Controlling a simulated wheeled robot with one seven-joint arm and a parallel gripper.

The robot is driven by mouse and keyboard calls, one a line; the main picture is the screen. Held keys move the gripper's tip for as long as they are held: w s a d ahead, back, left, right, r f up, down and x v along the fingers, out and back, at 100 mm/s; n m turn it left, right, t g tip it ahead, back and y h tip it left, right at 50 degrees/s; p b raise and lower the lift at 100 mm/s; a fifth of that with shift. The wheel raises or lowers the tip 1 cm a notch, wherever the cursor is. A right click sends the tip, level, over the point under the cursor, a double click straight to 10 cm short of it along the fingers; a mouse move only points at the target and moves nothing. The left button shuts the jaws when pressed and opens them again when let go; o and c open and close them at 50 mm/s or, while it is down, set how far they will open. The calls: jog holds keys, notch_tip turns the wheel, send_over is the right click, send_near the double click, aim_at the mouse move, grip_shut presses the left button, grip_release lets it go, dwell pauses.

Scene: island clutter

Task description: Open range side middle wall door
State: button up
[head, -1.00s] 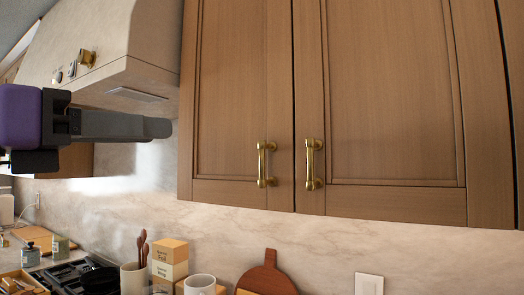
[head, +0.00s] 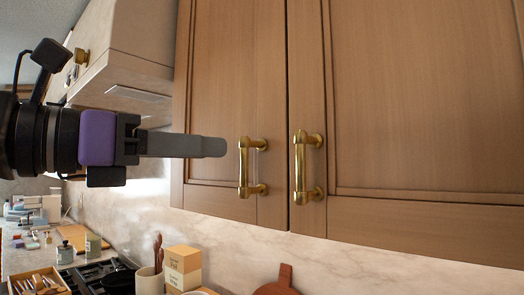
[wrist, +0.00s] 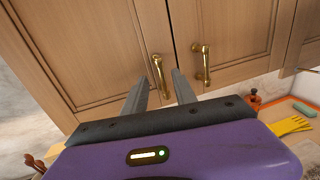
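Two closed wooden wall cabinet doors hang side by side, the left door (head: 228,80) nearer the range hood and the right door (head: 420,90) beside it. Each has a vertical brass bar handle near the lower meeting edge: the left handle (head: 243,167) and the right handle (head: 299,168). My gripper (head: 222,147) points at the left door, just left of its handle in the head view. In the wrist view its two fingers (wrist: 161,76) are apart and empty, with the left handle (wrist: 158,72) appearing between and beyond their tips. Contact is not visible.
The range hood (head: 130,75) is close behind my gripper at the left. Below are a stove (head: 105,275), a utensil crock (head: 149,282), stacked boxes (head: 183,265) and a cutting board (head: 277,288). In the wrist view, yellow gloves (wrist: 290,126) lie on the counter at the right.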

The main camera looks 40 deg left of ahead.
aim_at(243, 150)
jog(key=p+x, duration=0.2)
jog(key=x, duration=0.5)
jog(key=shift+w+d, duration=0.15)
jog(key=shift+w, duration=0.15)
jog(key=shift+c, duration=0.4)
jog(key=shift+f, duration=0.1)
grip_shut()
jog(key=shift+d, duration=0.2)
dwell(0.4)
